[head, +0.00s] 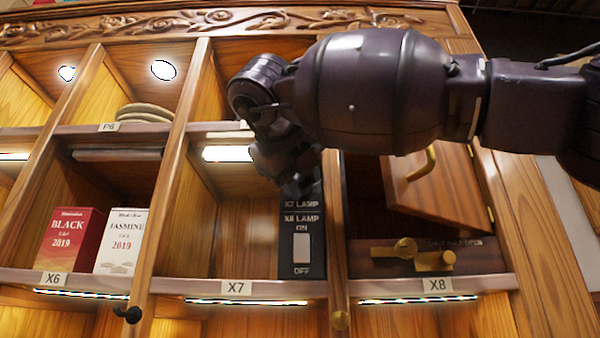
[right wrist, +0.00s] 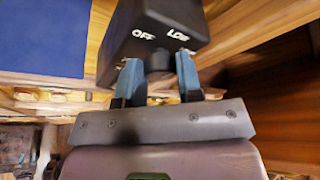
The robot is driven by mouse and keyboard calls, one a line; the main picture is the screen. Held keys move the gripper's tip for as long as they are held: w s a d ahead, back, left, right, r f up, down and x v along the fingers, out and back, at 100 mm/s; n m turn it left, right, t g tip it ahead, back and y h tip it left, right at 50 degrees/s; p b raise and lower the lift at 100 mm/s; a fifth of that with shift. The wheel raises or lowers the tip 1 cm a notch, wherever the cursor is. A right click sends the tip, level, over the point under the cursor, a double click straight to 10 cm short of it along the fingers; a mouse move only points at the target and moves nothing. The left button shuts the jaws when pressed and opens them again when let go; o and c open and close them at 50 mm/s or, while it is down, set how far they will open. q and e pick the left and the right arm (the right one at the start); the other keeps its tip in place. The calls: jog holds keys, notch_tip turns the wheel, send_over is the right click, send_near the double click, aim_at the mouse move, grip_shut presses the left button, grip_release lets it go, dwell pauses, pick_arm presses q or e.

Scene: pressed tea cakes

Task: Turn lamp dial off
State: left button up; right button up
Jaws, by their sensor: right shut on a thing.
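A black lamp control box (head: 302,230) stands at the right side of the X7 compartment. It carries the words X7 LAMP, X8 LAMP, ON and OFF, and a pale rocker switch (head: 302,248). In the right wrist view, the top of the box (right wrist: 150,20) shows the words OFF and LOW. My right gripper (right wrist: 158,78) is shut on the dark dial (right wrist: 157,62) between its two blue fingers. The dial's pointer cannot be made out. In the head view my right gripper (head: 296,187) hides the dial. The X7 lamp strip (head: 228,154) glows white. My left gripper is not in view.
Wooden cubby walls close in around the box. A half-open wooden door (head: 435,190) with a brass handle and a brass latch (head: 410,251) are at X8. A red tea box (head: 70,240) and a white tea box (head: 121,242) stand in X6.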

jog(key=shift+a+n+t+h, duration=0.1)
jog(key=shift+n+t+h, duration=0.2)
jog(key=shift+n+h, duration=0.6)
jog(key=n+t, duration=0.1)
jog(key=n, duration=0.3)
jog(key=shift+f+h, duration=0.15)
jog(key=shift+h, duration=0.25)
jog(key=n+t, duration=0.1)
jog(key=n, duration=0.2)
jog(key=shift+f+t, duration=0.1)
jog(key=shift+t, duration=0.2)
jog(key=n+t, duration=0.1)
jog(key=n, duration=0.4)
jog(key=shift+t, duration=0.4)
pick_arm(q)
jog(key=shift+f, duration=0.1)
pick_arm(e)
jog(key=shift+n, duration=0.4)
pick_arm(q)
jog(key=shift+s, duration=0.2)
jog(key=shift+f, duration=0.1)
pick_arm(e)
jog(key=o, duration=0.6)
jog(key=shift+o, duration=0.2)
jog(key=shift+s+f, duration=0.1)
